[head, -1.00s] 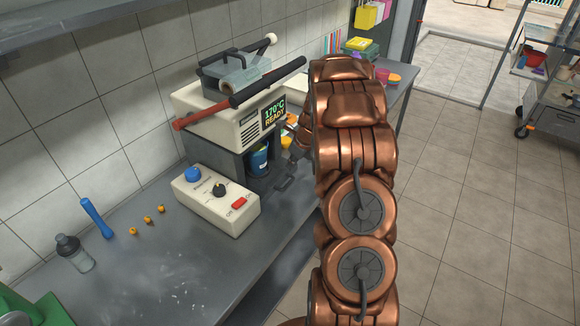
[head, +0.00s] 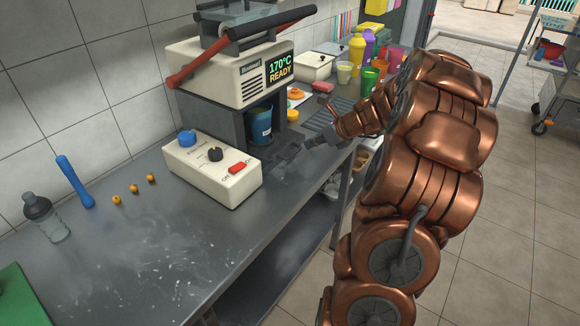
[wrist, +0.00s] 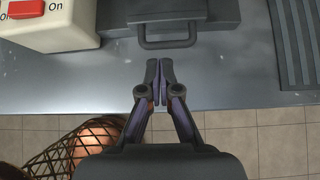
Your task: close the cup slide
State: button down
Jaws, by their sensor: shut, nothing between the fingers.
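The cup slide (wrist: 168,10) is a dark grey tray with a U-shaped handle (wrist: 168,45) on its front, seen at the top of the wrist view. In the head view the slide (head: 284,154) lies low at the front of the heat press (head: 230,75), sticking out onto the table. A blue cup (head: 260,125) stands inside the dark press frame. My gripper (wrist: 160,66) is shut and empty, its fingertips just in front of the handle with a small apparent gap. In the head view my gripper (head: 311,143) is at the right of the slide, low over the table edge.
The cream control box (head: 212,168) with a red switch is left of the slide. A dark ribbed mat (head: 330,114) lies to the right, with colored cups (head: 369,80) behind. The steel table (head: 190,250) is clear in front.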

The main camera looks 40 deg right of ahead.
aim_at(283, 151)
jog(key=w+a+f+t+b, duration=0.1)
jog(key=w+f+b, duration=0.1)
jog(key=w+a+f+b, duration=0.1)
jog(key=w+b, duration=0.1)
jog(key=w+a+f+t+b, duration=0.1)
jog(key=w+f+b, duration=0.1)
jog(key=shift+w+f+t+y, duration=0.3)
jog(key=shift+w, duration=0.1)
dwell(0.5)
jog(key=shift+w, duration=0.1)
